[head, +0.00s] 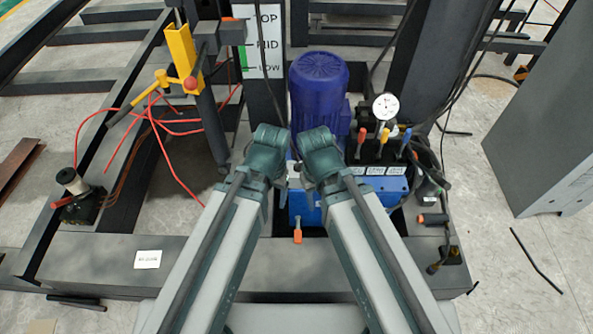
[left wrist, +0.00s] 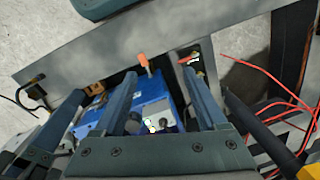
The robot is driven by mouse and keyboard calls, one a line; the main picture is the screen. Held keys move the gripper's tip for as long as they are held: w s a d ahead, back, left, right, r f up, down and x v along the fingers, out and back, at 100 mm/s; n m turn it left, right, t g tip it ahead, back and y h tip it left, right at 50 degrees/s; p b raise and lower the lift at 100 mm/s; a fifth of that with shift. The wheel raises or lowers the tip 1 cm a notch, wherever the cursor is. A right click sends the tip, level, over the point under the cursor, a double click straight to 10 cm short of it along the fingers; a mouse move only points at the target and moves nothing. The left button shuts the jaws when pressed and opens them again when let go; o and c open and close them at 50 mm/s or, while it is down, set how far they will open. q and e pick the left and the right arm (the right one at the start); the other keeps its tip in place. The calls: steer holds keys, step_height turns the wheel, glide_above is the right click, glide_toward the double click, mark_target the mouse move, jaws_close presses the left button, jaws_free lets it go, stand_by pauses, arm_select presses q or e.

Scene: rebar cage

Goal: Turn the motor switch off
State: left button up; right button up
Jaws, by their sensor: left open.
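A blue motor (head: 319,85) stands upright on a blue power unit (head: 384,184) with labels and several coloured levers. On the unit's front face, a small pale and red fitting (left wrist: 152,126) shows between my left fingers in the left wrist view; it may be the motor switch, but I cannot tell its position. An orange-tipped lever (head: 297,236) sticks out from the unit's front; its tip also shows in the left wrist view (left wrist: 142,59). My left gripper (head: 281,188) is open above the unit's front left, seemingly empty. My right gripper (head: 309,188) is beside it, its fingers largely hidden.
A pressure gauge (head: 385,106) stands behind the levers. A yellow post (head: 183,55) with red cables rises at left. A grey cabinet (head: 545,120) stands at right. The frame's front beam (head: 110,262) is mostly clear.

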arm_select(q)
steer(key=w+a+f+b, duration=0.3)
steer(key=a+f+b, duration=0.1)
steer(key=f, duration=0.2)
steer(key=m+h, duration=0.1)
steer(key=m, duration=2.3)
glide_above(298, 164)
steer(key=shift+r, duration=0.3)
arm_select(e)
step_height(298, 164, down, 5)
steer(key=shift+f, duration=0.15)
arm_select(q)
steer(key=shift+f, duration=0.15)
arm_select(e)
steer(key=shift+f, duration=0.1)
arm_select(q)
step_height(298, 164, down, 14)
steer(key=b, duration=1.3)
steer(key=shift+w+r, duration=0.1)
steer(key=shift+r, duration=0.1)
arm_select(e)
step_height(298, 164, down, 14)
steer(key=shift+r, duration=0.2)
